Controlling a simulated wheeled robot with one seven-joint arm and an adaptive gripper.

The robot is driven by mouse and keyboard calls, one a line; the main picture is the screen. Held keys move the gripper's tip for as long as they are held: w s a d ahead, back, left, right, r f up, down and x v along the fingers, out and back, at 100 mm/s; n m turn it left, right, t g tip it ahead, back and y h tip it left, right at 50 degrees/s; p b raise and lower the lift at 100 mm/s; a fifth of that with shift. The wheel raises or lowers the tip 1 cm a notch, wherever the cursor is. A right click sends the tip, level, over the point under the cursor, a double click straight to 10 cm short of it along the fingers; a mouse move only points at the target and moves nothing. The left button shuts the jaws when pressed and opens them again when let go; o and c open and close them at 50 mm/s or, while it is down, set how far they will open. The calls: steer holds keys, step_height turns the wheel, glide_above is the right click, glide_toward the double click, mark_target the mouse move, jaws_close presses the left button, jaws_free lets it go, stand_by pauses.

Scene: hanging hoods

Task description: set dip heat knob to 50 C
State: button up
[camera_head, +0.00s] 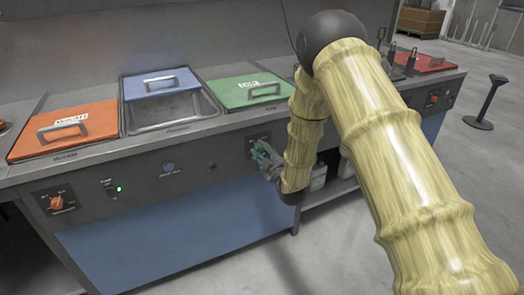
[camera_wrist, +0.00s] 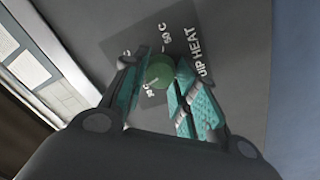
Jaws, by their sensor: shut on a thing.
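The dip heat knob (camera_wrist: 160,73) is round and green, on a dark label plate (camera_wrist: 150,40) lettered "DIP HEAT" in the wrist view. A "50 C" mark stands beside the knob. Other marks on the plate are partly hidden by the fingers. My gripper (camera_wrist: 161,80) has its teal fingers on both sides of the knob and is shut on it. The way the knob points is not clear. In the head view my gripper (camera_head: 263,155) is at the front panel below the green lid, and it hides the knob.
The counter (camera_head: 190,126) holds an orange lid (camera_head: 30,143), a blue lid (camera_head: 140,88) over an open basin (camera_head: 175,115), and a green lid (camera_head: 235,97). A black post (camera_head: 485,103) stands right.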

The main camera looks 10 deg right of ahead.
steer(key=m, duration=0.4)
steer(key=shift+d+m+p, duration=0.1)
steer(key=shift+m+p, duration=0.3)
steer(key=m, duration=0.3)
steer(key=shift+m+h, duration=0.3)
steer(key=shift+m, duration=0.1)
steer(key=m, duration=0.3)
steer(key=shift+m, duration=0.4)
steer(key=m, duration=0.3)
steer(key=shift+m, duration=0.3)
steer(key=m+b, duration=0.1)
steer(key=m, duration=0.5)
steer(key=shift+d+g, duration=0.1)
steer(key=shift+g, duration=0.3)
steer(key=shift+m+b, duration=1.15)
steer(key=shift+m, duration=1.35)
steer(key=o, duration=1)
